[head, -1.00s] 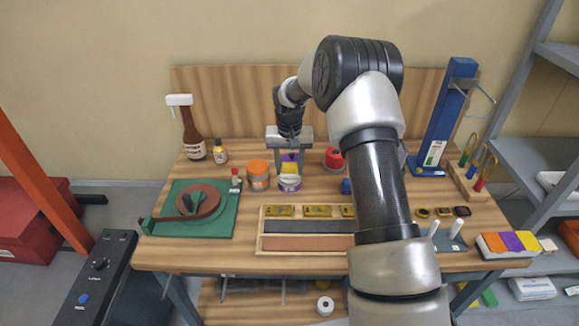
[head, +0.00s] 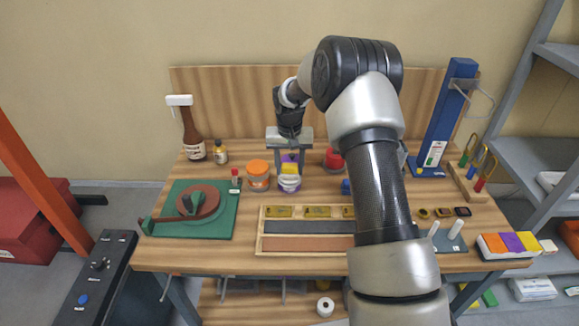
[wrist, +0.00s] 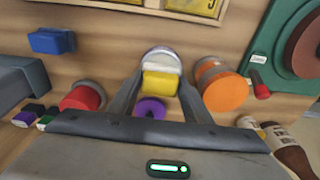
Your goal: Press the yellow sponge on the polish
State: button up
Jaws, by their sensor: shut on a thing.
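My gripper (head: 289,168) points down over the table and is shut on the yellow sponge (head: 289,169). In the wrist view the sponge (wrist: 160,84) sits between the two fingers. The polish jar (head: 289,184), with a purple-and-white side, stands directly below it. In the wrist view the pale polish (wrist: 163,62) shows just beyond the sponge. The sponge is at the jar's mouth and hides part of it. I cannot tell whether it touches the polish. A round purple thing (wrist: 150,107) lies behind the jar.
An orange-lidded jar (head: 258,176) stands close left of the polish, and a red-lidded jar (head: 334,158) to the right behind. A blue block (head: 346,187) is at right. A wooden tray (head: 258,245) lies in front. A green board with a brown disc (head: 222,225) is at left.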

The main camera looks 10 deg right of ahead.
aim_at(290, 165)
jog(key=shift+r+p, duration=1.6)
jog(key=shift+r, duration=1.85)
